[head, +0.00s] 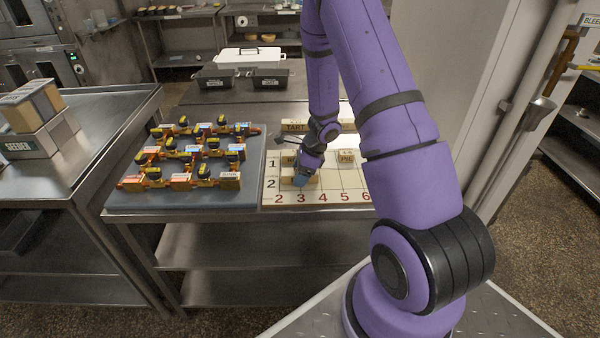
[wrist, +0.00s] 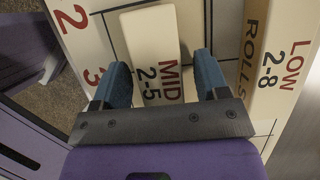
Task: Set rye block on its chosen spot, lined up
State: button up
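A pale block marked "MID 2-5" (wrist: 150,40) lies between the fingers of my gripper (wrist: 162,80) in the wrist view. The fingers are apart, with a narrow gap showing beside the block, so my gripper looks open around it. No word "rye" is readable; I cannot tell whether this is the rye block. In the head view my gripper (head: 301,179) is low over the left part of the numbered grid board (head: 330,196), at a pale block (head: 312,184) it partly hides. The board has row numbers 1 and 2 and column numbers along its front.
A block marked "ROLLS LOW 2-8" (wrist: 268,55) is close on the right in the wrist view. A small lettered block (head: 346,157) and a "TART" block (head: 295,127) are at the board's back. A grey mat (head: 190,198) with several yellow-topped pieces lies left.

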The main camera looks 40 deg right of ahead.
jog(key=v, duration=1.2)
jog(key=s+a+r+n, duration=0.2)
jog(key=a+r+n, duration=0.4)
jog(key=r, duration=0.5)
jog(key=s+a+r+n+t+h, duration=0.1)
jog(key=s+a+r+n, duration=0.4)
jog(key=s+r+n, duration=0.4)
jog(key=s+a+r+n+t+h, duration=0.1)
jog(key=s+a+r+n+h, duration=0.1)
jog(key=s+a+r+n, duration=0.3)
jog(key=s+r+n, duration=0.4)
jog(key=s+r, duration=0.1)
jog(key=s, duration=0.3)
jog(key=shift+a+n+t+h, duration=0.3)
jog(key=shift+a+n+t, duration=0.1)
